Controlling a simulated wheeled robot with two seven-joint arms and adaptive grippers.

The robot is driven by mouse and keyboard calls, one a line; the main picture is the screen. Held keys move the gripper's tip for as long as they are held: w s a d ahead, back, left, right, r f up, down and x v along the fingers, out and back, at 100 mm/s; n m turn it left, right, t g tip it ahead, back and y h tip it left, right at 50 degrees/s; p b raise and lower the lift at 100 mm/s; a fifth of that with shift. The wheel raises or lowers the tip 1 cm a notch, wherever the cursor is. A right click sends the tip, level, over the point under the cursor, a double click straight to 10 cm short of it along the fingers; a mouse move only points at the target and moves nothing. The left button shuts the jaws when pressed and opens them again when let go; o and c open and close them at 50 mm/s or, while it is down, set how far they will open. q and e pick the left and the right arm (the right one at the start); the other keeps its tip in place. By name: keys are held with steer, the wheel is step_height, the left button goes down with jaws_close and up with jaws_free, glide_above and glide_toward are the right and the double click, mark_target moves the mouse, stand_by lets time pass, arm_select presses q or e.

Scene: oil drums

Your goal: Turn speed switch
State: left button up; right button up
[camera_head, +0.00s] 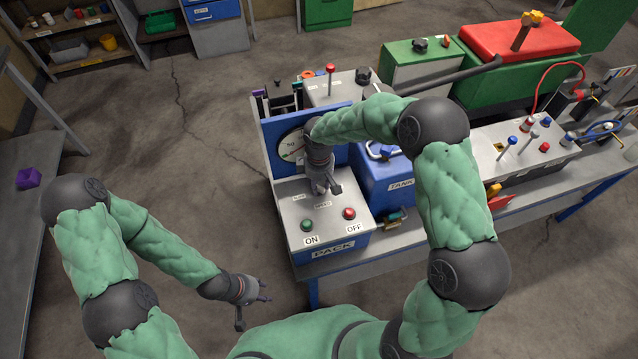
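The PACK control box (330,250) stands at the near left end of the table, with a grey sloped top. On it are a green ON button (307,225), a red OFF button (348,213) and small labels above them, one reading SPEED. My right gripper (327,188) points down at the upper part of this panel, just above the labels. It hides the place where a speed switch would be, and whether its fingers hold anything cannot be seen. My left gripper (253,304) is open and empty, low over the floor left of the table.
A round gauge (291,147) is on the blue panel behind the box. A blue TANK unit (390,185) stands right of it. A grey lever panel (520,140) and green machinery (420,65) are farther right.

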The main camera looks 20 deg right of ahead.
jaws_close()
steer(key=m+b, duration=0.1)
steer(key=m, duration=0.2)
steer(key=shift+m, duration=0.4)
steer(key=m+b, duration=0.2)
steer(key=m, duration=0.2)
steer(key=shift+s+m, duration=0.15)
steer(key=shift+m, duration=0.15)
steer(key=m+b, duration=0.1)
steer(key=m, duration=0.4)
steer(key=shift+s+b, duration=0.1)
steer(key=shift+b, duration=0.25)
steer(key=shift+m+b, duration=0.5)
steer(key=shift+m, duration=1.7)
